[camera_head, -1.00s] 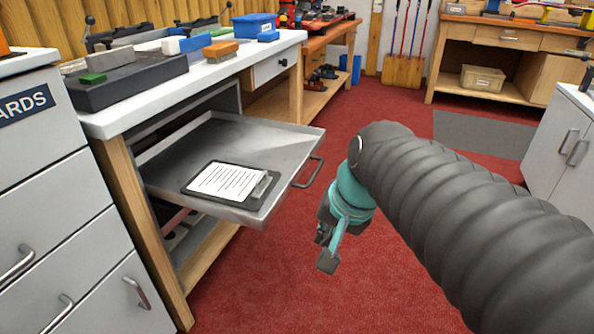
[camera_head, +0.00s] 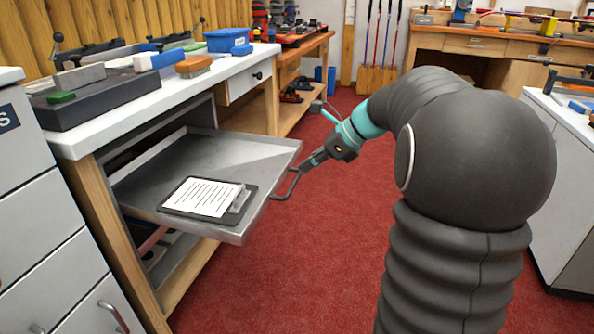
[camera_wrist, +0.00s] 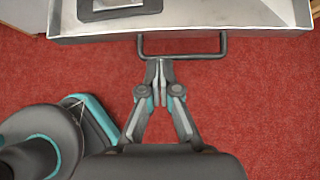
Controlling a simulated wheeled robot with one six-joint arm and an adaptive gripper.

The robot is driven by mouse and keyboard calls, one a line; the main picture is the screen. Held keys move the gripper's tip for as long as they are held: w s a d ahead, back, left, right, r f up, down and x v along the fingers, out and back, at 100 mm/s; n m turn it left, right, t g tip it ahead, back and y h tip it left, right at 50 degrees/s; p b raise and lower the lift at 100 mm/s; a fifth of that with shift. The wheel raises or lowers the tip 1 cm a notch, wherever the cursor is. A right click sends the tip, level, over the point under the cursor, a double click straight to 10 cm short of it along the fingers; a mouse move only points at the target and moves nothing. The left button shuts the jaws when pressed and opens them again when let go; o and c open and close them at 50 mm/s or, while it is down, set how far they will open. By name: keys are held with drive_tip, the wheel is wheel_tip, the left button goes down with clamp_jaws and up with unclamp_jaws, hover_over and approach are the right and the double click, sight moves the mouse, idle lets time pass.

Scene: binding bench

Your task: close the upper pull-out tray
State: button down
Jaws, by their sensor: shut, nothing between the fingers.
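The upper pull-out tray (camera_head: 262,157) is grey metal and stands pulled out from the bench. A clipboard with a written sheet (camera_head: 208,197) lies in it. Its bar handle (camera_head: 289,187) sticks out from the front edge. My gripper (camera_head: 305,165) is at the handle, with its fingers together. In the wrist view my gripper (camera_wrist: 159,62) points at the tray front (camera_wrist: 200,28), its tips at or just below the handle bar (camera_wrist: 190,56). I cannot tell whether they touch the bar. Nothing shows between the fingers.
The white bench top (camera_head: 200,83) carries a dark stone block, brushes and a blue box (camera_head: 228,40). A grey drawer cabinet (camera_head: 40,220) stands at the left. Red carpet (camera_head: 290,270) is clear in front of the tray. Another white cabinet (camera_head: 555,190) is at the right.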

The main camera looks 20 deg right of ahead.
sight(275, 188)
drive_tip(key=b+x, duration=0.1)
drive_tip(key=x, duration=0.7)
drive_tip(key=shift+w+a+f+b, duration=0.15)
drive_tip(key=shift+a+f+b, duration=0.1)
drive_tip(key=shift+a+b, duration=0.1)
